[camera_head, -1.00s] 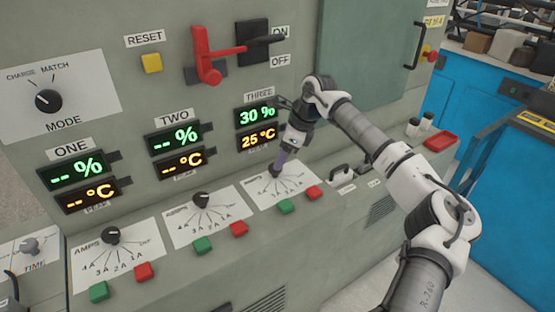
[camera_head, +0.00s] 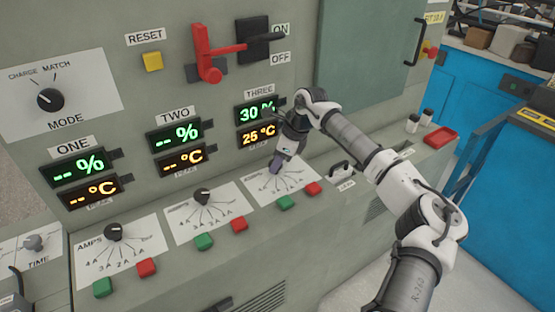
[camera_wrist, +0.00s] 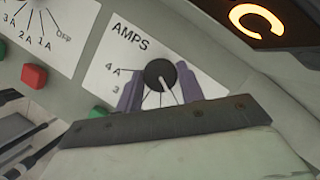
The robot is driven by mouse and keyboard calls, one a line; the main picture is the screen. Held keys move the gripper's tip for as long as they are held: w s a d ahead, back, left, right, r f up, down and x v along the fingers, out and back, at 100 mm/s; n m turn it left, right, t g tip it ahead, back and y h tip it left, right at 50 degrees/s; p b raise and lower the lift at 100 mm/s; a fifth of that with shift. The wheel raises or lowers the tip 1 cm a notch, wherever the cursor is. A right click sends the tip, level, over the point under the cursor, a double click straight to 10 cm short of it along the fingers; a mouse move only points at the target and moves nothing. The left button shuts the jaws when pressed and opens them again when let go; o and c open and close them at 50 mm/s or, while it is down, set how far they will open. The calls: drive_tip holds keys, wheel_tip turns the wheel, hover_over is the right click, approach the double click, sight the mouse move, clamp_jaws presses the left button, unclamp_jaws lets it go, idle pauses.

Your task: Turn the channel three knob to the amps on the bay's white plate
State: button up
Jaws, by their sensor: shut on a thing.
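The channel three knob (camera_wrist: 160,72) is round and black, on a white AMPS dial plate (camera_wrist: 107,68). In the wrist view its white pointer line points down, towards the gripper body; "4 A" and "3" show to its left, and the other marks are hidden. My gripper (camera_wrist: 159,88) is shut on this knob, one purple finger on each side. In the head view my gripper (camera_head: 275,167) covers the knob. Channel three's displays (camera_head: 257,124) read 30 % and 25 °C. A small white label (camera_head: 346,186) lies below a handle on the ledge; its text is unreadable.
Green (camera_head: 284,203) and red (camera_head: 313,188) buttons sit just below the channel three dial. The channel two knob (camera_head: 203,196) is to the left. A red lever (camera_head: 208,62) sticks out above. A red tray (camera_head: 440,138) is at the ledge's right.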

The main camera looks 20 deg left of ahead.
drive_tip(key=shift+f+m+b, duration=0.1)
drive_tip(key=shift+m+b, duration=0.2)
drive_tip(key=shift+b, duration=0.1)
drive_tip(key=shift+f+m+t+b, duration=0.1)
drive_tip(key=shift+m+t+b, duration=0.4)
drive_tip(key=shift+m+b, duration=0.4)
drive_tip(key=shift+s+r+m+t+b, duration=0.1)
drive_tip(key=shift+m+t+b, duration=0.25)
drive_tip(key=shift+m+b, duration=0.55)
drive_tip(key=shift+s+r+m+t+b, duration=0.1)
drive_tip(key=shift+m+t+b, duration=0.25)
drive_tip(key=shift+m+b, duration=0.55)
drive_tip(key=o, duration=1)
drive_tip(key=shift+h, duration=0.3)
drive_tip(key=shift+c, duration=0.2)
drive_tip(key=shift+r, duration=0.15)
drive_tip(key=b+v, duration=0.2)
drive_tip(key=v, duration=1.1)
drive_tip(key=shift+d+r, duration=0.25)
